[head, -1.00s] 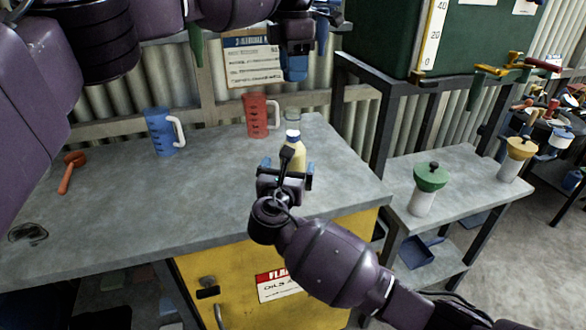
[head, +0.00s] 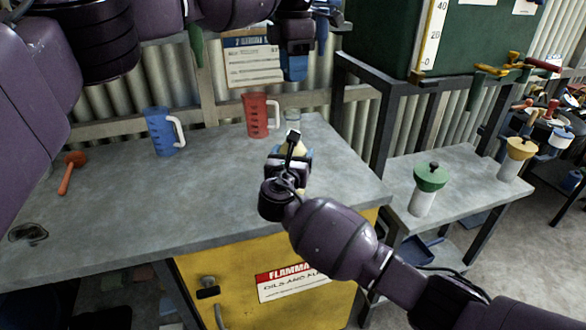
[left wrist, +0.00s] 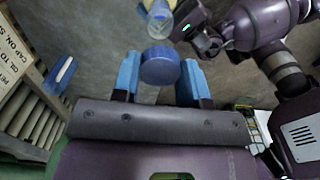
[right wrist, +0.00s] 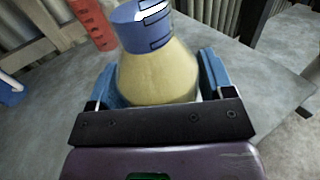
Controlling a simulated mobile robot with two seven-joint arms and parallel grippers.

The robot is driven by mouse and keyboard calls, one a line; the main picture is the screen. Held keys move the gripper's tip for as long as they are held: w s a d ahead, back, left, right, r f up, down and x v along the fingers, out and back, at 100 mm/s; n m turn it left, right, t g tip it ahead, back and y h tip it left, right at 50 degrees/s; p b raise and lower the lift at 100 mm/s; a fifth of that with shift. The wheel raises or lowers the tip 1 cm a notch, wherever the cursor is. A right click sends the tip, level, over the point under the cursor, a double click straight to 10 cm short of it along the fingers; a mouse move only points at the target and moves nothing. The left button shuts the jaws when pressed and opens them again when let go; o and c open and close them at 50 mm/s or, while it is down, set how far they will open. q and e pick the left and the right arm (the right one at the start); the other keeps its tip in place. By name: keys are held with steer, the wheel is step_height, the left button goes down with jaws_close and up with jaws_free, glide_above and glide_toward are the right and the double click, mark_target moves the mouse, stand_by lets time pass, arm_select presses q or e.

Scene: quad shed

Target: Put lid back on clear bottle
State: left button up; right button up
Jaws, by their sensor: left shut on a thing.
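My left gripper (head: 295,65) is high at the back of the bench, in front of the wall. In the left wrist view it is shut on a round blue lid (left wrist: 160,66).
A red jug (head: 257,116) stands left of the clear bottle, and a blue jug (head: 161,132) farther left. An orange tool (head: 68,175) lies at the left. The grey bench (head: 150,205) is bare in front. A green-topped container (head: 427,190) stands on the side table.

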steer(key=c, duration=0.9)
arm_select(q)
steer(key=shift+f, duration=2.5)
arm_select(e)
steer(key=shift+o, duration=0.2)
arm_select(q)
steer(key=shift+f, duration=0.9)
steer(key=shift+f, duration=0.55)
arm_select(e)
steer(key=c, duration=0.5)
arm_select(q)
steer(key=m, duration=2.7)
steer(key=shift+s, duration=0.1)
arm_select(e)
steer(key=shift+o, duration=0.2)
